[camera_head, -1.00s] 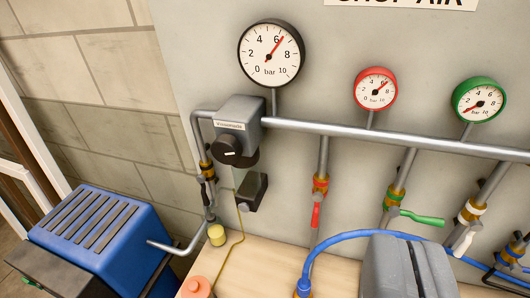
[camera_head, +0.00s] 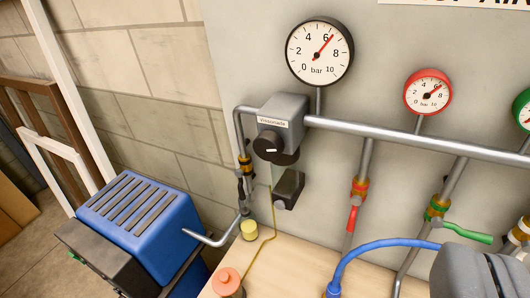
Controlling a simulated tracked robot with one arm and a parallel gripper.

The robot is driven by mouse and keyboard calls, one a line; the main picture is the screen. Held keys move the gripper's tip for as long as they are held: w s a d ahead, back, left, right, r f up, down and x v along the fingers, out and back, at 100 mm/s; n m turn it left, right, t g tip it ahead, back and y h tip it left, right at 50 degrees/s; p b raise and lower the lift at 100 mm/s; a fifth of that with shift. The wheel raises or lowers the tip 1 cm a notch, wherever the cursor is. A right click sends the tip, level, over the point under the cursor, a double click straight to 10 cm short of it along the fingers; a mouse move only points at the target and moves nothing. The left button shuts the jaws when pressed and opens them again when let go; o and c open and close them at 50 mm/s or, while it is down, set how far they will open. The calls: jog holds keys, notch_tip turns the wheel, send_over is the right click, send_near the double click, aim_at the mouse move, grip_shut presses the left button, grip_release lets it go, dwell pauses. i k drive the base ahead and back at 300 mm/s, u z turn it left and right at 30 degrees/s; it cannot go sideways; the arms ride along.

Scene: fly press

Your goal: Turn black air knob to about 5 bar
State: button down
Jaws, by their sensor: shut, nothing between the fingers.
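The black air knob (camera_head: 269,147) sits on the front of a grey regulator block (camera_head: 284,110) on the wall pipe, left of centre. Its short white mark lies nearly level. Above it the large black-rimmed gauge (camera_head: 319,52) has its red needle a little past 6 bar. My gripper (camera_head: 484,257) appears as a grey two-part block at the bottom right, cut off by the frame edge. Its halves are together, with a thin dark line between them. It is well to the right of and below the knob, apart from it.
A red gauge (camera_head: 428,92) and a partly seen green gauge (camera_head: 523,109) hang on the right. Valves with red (camera_head: 352,218) and green (camera_head: 466,233) levers sit below the pipe. A blue hose (camera_head: 375,249) runs near my gripper. A blue slotted machine (camera_head: 150,220) stands at lower left.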

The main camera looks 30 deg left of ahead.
aim_at(268, 145)
jog(key=z, duration=1.35)
jog(key=k, duration=1.5)
jog(key=u, duration=0.95)
jog(key=i, duration=1)
jog(key=z, duration=0.05)
